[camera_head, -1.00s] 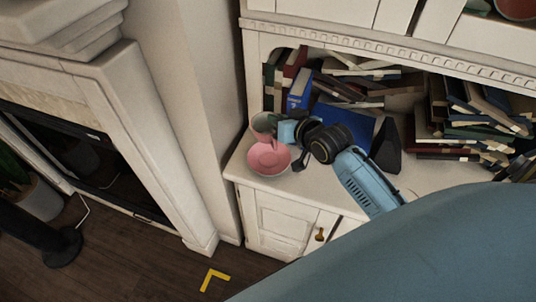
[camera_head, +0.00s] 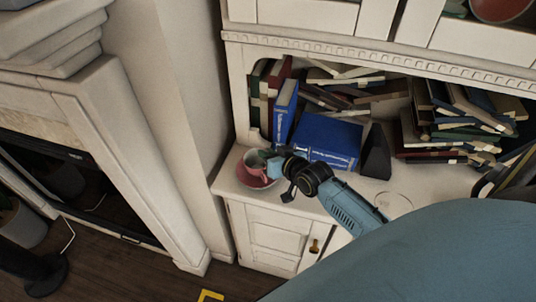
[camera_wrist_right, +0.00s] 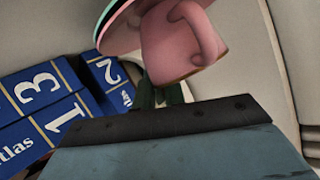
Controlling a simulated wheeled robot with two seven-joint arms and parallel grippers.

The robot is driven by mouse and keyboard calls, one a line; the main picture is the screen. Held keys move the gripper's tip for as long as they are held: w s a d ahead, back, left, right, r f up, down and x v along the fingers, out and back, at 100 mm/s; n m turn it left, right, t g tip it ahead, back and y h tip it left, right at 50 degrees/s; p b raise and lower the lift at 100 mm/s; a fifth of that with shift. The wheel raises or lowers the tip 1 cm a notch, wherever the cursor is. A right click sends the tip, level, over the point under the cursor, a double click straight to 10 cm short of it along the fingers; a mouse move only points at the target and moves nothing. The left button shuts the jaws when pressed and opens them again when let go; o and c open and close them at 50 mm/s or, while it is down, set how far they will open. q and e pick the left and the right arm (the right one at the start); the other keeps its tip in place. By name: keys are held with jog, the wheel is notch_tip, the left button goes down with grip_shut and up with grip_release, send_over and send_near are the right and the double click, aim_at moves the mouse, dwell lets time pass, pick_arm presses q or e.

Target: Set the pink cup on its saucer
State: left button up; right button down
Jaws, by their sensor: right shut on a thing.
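The pink cup (camera_head: 255,168) has a greenish inside and a handle. In the head view it is over the pink saucer (camera_head: 250,183) on the cabinet top; I cannot tell whether they touch. My right gripper (camera_head: 272,166) comes from the right and is shut on the cup. The cup hides much of the saucer. My left gripper is not in view.
Blue books (camera_head: 326,140) stand and lie behind the gripper, with a dark wedge-shaped object (camera_head: 376,155) beside them. Piles of books (camera_head: 465,120) fill the right of the shelf. A white wall column (camera_head: 180,110) rises left of the cabinet. The cabinet's front edge (camera_head: 235,198) is close to the saucer.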

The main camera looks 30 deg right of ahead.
jog(key=shift+f, duration=0.2)
jog(key=c, duration=1.5)
grip_release()
jog(key=shift+o, duration=0.2)
jog(key=shift+r, duration=0.3)
jog(key=a+p+v, duration=0.1)
jog(key=v, duration=1.1)
jog(key=shift+d+p, duration=0.4)
jog(key=shift+d, duration=0.05)
